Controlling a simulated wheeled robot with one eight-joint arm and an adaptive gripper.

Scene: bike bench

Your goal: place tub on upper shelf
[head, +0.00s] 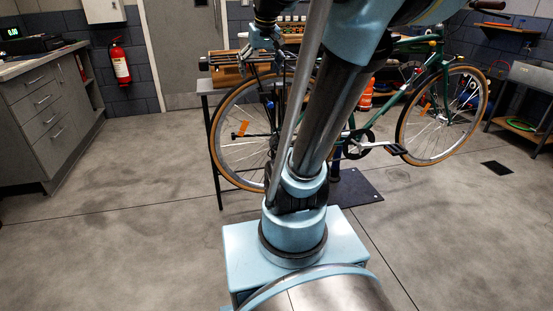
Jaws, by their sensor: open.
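My gripper (264,66) is open at the upper middle of the head view, over or in front of a narrow bench (205,85) behind the bike. No object shows clearly between its fingers. I cannot pick out a tub for certain; my arm hides part of the bench. A dark wall shelf (508,28) is at the upper right, with a small orange-red thing on it. I cannot tell whether this is the upper shelf.
A green bicycle (437,75) with tan tyres stands close beyond my arm. Grey drawers (42,120) are at the left, a fire extinguisher (120,63) on the back wall, and a grey side table (530,78) at the right. The left floor is clear.

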